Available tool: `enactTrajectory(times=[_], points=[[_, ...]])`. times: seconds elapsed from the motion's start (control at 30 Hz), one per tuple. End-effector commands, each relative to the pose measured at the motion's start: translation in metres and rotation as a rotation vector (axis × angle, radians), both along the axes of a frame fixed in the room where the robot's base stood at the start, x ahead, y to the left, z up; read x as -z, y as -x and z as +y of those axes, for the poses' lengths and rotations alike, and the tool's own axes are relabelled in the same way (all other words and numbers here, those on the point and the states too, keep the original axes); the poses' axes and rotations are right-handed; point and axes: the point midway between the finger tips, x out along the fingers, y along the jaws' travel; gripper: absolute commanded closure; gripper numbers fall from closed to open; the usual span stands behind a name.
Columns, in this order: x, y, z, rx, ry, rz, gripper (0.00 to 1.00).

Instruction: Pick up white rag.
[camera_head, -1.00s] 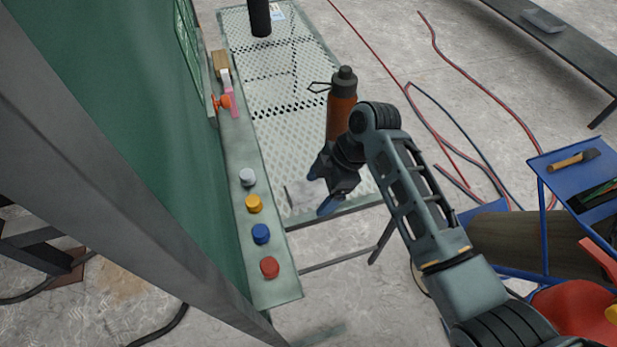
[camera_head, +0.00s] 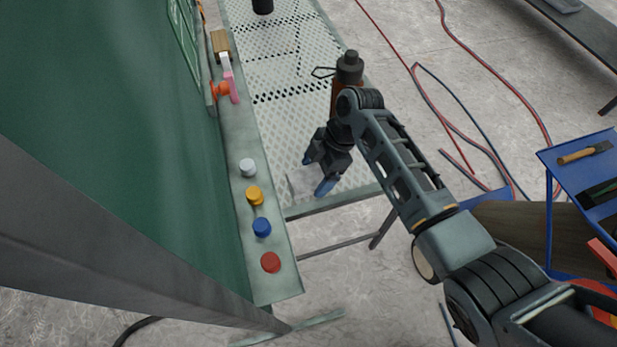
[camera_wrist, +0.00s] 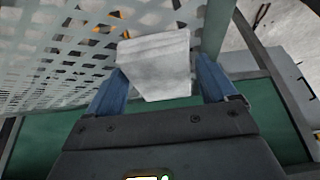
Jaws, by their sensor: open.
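The white rag (camera_wrist: 156,62) is a pale folded cloth lying on the perforated metal table in the wrist view. In the head view a pale patch of the rag (camera_head: 300,184) shows at the table's near end, partly hidden by my gripper. My gripper (camera_head: 314,175) is open above that near end. In the wrist view its two blue fingers (camera_wrist: 160,75) stand on either side of the rag, apart from each other. Whether they touch the cloth I cannot tell.
An orange bottle with a dark cap (camera_head: 349,66) stands behind my wrist on the perforated table (camera_head: 300,75). A green board's ledge (camera_head: 279,287) runs along the left with several coloured round pieces. A blue cart (camera_head: 570,180) stands at right. Red and dark hoses cross the floor.

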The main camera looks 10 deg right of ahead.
Motion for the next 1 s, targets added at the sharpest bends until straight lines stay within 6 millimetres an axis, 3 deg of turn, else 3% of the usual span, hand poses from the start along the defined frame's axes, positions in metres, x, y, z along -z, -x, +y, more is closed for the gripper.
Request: enactTrajectory(times=[0.27,0.7,1.0], points=[[0.0042,0.0005,0.0015,0.0,0.0,0.0,0.15],[0.004,0.0003,0.0014,0.001,0.0,-0.001,0.54],[0.0017,0.0,0.0015,0.001,0.0,-0.002,0.54]])
